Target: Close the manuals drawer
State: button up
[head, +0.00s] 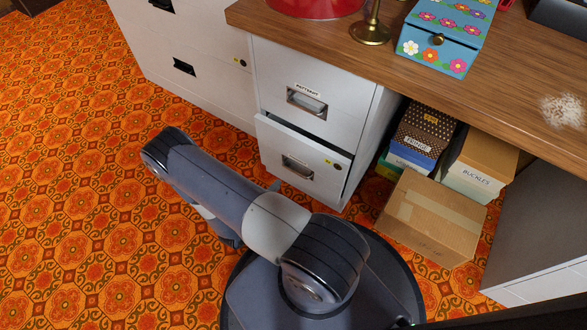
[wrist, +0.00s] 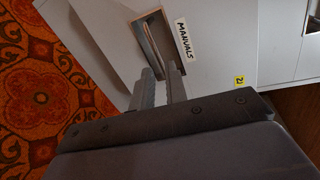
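The manuals drawer (head: 303,161) is the lower drawer of the white cabinet and stands pulled out a little. In the wrist view its grey front (wrist: 215,50) shows a MANUALS label (wrist: 184,40), a metal handle (wrist: 150,42) and a yellow tag (wrist: 239,79). In the head view my arm hides most of the gripper.
The closed patterns drawer (head: 312,98) is above. A wooden tabletop (head: 480,85) overhangs on the right. Cardboard boxes (head: 432,215) stand right of the cabinet, near my base. Another white cabinet (head: 190,60) is at the left. The orange patterned floor (head: 80,170) is clear on the left.

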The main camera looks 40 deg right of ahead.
aim_at(294, 171)
jog(key=shift+n, duration=0.5)
jog(key=b+x, duration=0.1)
jog(key=x, duration=0.6)
jog(key=s+f+b+x, duration=0.1)
jog(key=x, duration=0.3)
jog(key=shift+b, duration=0.3)
jog(key=shift+d, duration=0.15)
grip_shut()
jog(key=shift+d, duration=0.1)
